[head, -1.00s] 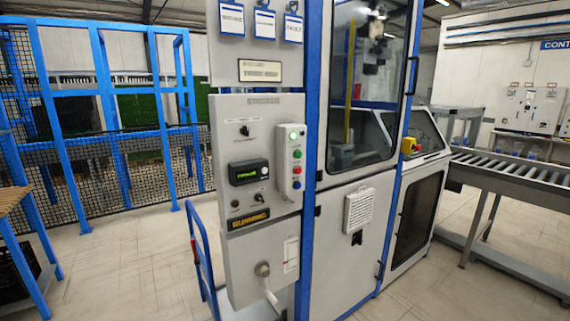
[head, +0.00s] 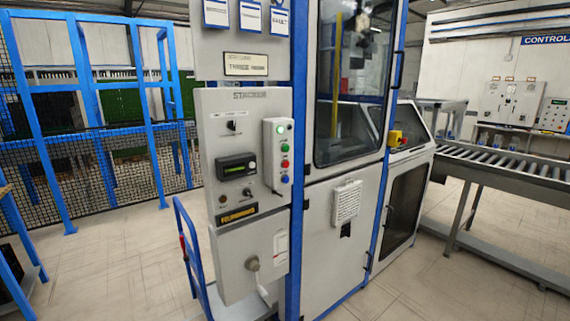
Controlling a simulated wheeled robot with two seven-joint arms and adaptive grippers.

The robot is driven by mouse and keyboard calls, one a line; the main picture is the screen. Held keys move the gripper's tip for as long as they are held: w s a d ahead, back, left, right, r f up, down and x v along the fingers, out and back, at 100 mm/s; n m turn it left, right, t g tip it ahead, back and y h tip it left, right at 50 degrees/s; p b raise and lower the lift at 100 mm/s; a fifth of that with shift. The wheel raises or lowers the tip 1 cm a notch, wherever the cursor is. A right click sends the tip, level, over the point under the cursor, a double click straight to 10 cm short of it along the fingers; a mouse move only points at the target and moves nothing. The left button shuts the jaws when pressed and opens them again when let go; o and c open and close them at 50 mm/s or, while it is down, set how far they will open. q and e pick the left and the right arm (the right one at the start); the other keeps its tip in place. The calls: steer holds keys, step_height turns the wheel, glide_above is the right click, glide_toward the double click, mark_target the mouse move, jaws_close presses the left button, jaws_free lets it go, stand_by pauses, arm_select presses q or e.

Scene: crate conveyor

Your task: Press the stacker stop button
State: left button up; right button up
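The grey stacker panel (head: 215,160) stands upright on the front of the machine, with the word STACKER at its top. A pale button box (head: 270,175) is mounted on its right side. The box has a lit green-white lamp (head: 280,129) at the top, then a green button (head: 284,148), a red button (head: 285,163) and a blue button (head: 284,179). The button labels are too small to read. A dark display (head: 236,167) and small switches sit left of the box. Neither gripper is in view, and nothing covers the buttons.
A yellow and red mushroom button (head: 397,138) is on the machine's right part. A blue hand-truck frame (head: 187,250) stands low, left of the panel. Blue fencing (head: 75,130) is at left, a roller conveyor (head: 510,165) at right. The floor in front of the fence is clear.

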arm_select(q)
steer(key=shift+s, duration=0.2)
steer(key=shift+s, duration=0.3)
